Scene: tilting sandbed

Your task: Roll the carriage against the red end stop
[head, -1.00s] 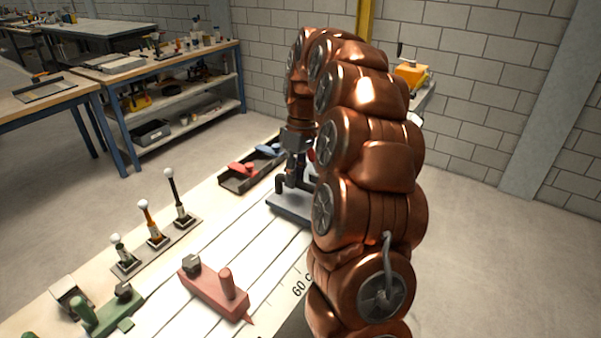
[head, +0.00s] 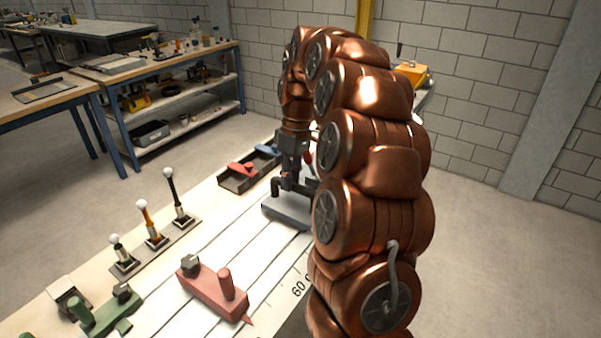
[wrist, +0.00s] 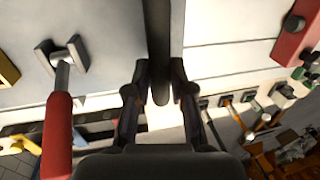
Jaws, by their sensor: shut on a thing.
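The grey carriage (head: 287,210) sits on the pale slotted bed, partly hidden behind my arm. My gripper (head: 292,178) is over it, shut on its dark handle bar; in the wrist view the fingers (wrist: 160,88) close around this bar (wrist: 162,35). A lever with a red grip (wrist: 57,135) stands on the carriage beside the gripper. The red end stop (head: 212,290) lies nearer on the bed, with a clear gap to the carriage; it also shows in the wrist view (wrist: 296,28).
Several ball-topped levers (head: 155,236) line the bed's left side. A green clamp-like block (head: 106,312) is at the lower left. A dark tray (head: 250,170) with red and blue pieces lies behind. Bed between carriage and stop looks clear.

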